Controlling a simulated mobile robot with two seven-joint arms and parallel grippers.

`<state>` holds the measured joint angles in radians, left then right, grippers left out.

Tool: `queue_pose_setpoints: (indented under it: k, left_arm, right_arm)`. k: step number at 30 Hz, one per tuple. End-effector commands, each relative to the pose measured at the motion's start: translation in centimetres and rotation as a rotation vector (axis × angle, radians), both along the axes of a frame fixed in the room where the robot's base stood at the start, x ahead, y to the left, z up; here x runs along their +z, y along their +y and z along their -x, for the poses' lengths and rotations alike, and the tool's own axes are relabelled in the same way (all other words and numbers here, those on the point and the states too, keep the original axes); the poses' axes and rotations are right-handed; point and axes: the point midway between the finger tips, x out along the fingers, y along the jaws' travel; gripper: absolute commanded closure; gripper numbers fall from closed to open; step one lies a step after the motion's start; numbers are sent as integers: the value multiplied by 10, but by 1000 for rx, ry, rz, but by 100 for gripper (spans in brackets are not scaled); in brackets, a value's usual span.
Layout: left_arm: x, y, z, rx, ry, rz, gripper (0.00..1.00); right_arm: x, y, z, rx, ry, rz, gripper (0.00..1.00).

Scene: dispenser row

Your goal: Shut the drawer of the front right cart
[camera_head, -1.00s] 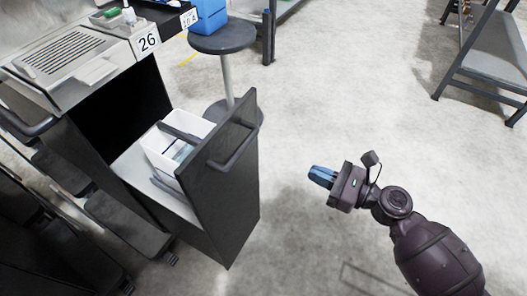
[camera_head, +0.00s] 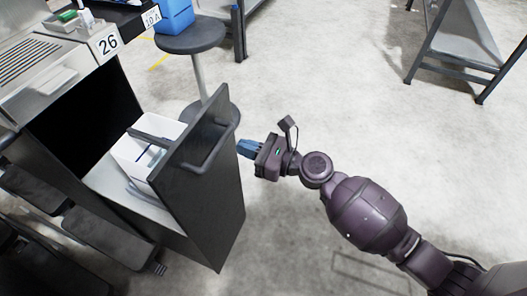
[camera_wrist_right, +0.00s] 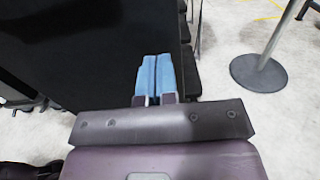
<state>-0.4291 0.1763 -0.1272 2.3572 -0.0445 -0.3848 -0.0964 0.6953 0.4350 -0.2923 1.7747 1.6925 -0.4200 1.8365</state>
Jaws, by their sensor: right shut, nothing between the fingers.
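The cart (camera_head: 55,88) with the number 26 label stands at the left in the head view. Its drawer (camera_head: 205,190) is pulled out, with a dark front panel and a bar handle (camera_head: 205,153). A white box (camera_head: 135,158) sits inside the drawer. My right gripper (camera_head: 241,149) is shut and empty, with blue fingers pointing left, close to the drawer front. I cannot tell whether the fingertips touch it. In the right wrist view the shut fingers (camera_wrist_right: 155,75) show beside a large dark panel (camera_wrist_right: 90,60). My left gripper is out of view.
A round dark stool (camera_head: 190,36) with a blue bin (camera_head: 174,14) on it stands behind the drawer. Its base also shows in the wrist view (camera_wrist_right: 258,73). A grey metal rack (camera_head: 460,45) is at the upper right. The floor to the right is mostly clear.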

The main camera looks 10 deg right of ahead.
Motion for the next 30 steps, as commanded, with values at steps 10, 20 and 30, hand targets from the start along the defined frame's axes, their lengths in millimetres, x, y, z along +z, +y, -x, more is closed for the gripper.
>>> queue_pose_setpoints:
  k: [10,20,30]
  left_arm:
    - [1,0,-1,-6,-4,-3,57]
    - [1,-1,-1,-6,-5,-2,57]
    - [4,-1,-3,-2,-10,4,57]
  right_arm:
    - [0,12,-9,0,1,-1,100]
    - [0,14,-10,0,-1,-1,100]
    - [2,52,-37,1,-2,-3,100]
